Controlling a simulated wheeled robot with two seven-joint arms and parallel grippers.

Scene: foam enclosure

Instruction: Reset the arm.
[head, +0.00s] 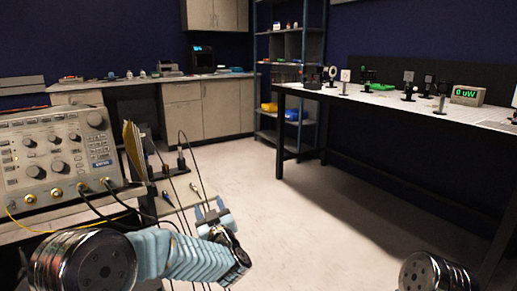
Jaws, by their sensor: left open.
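My left arm comes in from the lower left with a light blue sleeve. My left gripper (210,210) is near the lower middle of the head view, with its two blue-grey fingers apart and nothing seen between them. It is in front of the cables that hang beside the bench on the left. Only a round metal joint of my right arm shows at the lower right edge; the right gripper is out of the picture.
An instrument (58,155) with knobs and cables stands on the left bench. An optics table (395,101) with several mounts and a green "0 uW" meter (467,95) is at the right. A shelf rack (290,75) and cabinets (203,110) are behind. The middle floor (300,205) is clear.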

